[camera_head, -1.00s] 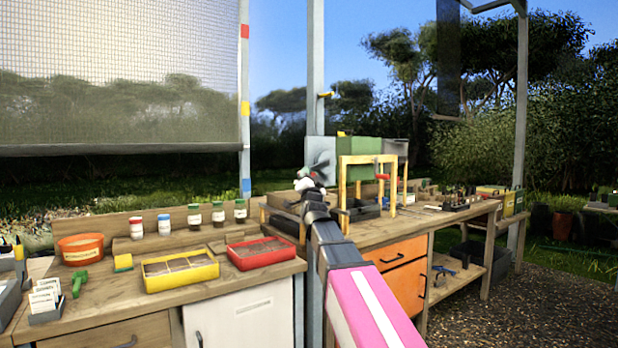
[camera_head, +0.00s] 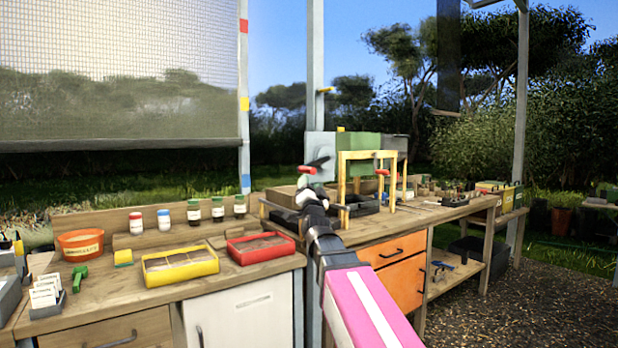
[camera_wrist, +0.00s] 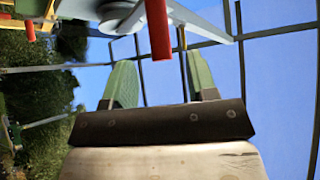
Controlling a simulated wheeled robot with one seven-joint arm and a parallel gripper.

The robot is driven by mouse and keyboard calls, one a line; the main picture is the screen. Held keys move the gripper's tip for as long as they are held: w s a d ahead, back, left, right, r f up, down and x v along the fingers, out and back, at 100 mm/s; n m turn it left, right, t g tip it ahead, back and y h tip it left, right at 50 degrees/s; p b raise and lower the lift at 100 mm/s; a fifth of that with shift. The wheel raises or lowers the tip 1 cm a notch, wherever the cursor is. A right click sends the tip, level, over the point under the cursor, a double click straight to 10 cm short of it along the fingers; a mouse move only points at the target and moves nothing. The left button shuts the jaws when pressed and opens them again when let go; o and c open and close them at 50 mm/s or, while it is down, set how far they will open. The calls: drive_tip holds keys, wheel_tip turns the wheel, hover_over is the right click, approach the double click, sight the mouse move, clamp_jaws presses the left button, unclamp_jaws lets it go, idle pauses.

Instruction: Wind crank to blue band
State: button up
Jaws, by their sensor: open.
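The mesh screen (camera_head: 120,80) hangs at the left, its bottom edge between the yellow band (camera_head: 245,104) and the blue band (camera_head: 246,182) on the post. A red band (camera_head: 243,26) is higher up. The crank's red handle (camera_wrist: 159,30) juts from a grey arm by a grey disc in the wrist view. My gripper (camera_wrist: 158,80) is open, its green-tinted fingers on either side of the handle's end; I cannot tell whether they touch it. In the head view my gripper (camera_head: 312,178) is small beside the grey plate (camera_head: 316,146), and the crank is partly hidden.
A yellow frame (camera_head: 343,172) with another red handle (camera_head: 381,172) stands just right of my gripper. The benches hold a yellow tray (camera_head: 180,279), a red tray (camera_head: 260,260), several jars and an orange tub (camera_head: 80,244). Gravel floor (camera_head: 530,295) is clear at the right.

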drive_tip(key=v, duration=0.3)
drive_tip(key=shift+s+f, duration=0.15)
drive_tip(key=shift+s, duration=0.1)
drive_tip(key=m+g+h, duration=1.6)
drive_tip(key=m+h, duration=0.1)
drive_tip(key=m, duration=0.5)
approach(311, 169)
drive_tip(key=w, duration=0.5)
drive_tip(key=x, duration=1)
drive_tip(key=shift+d+f, duration=0.25)
drive_tip(key=shift+d, duration=0.05)
clamp_jaws()
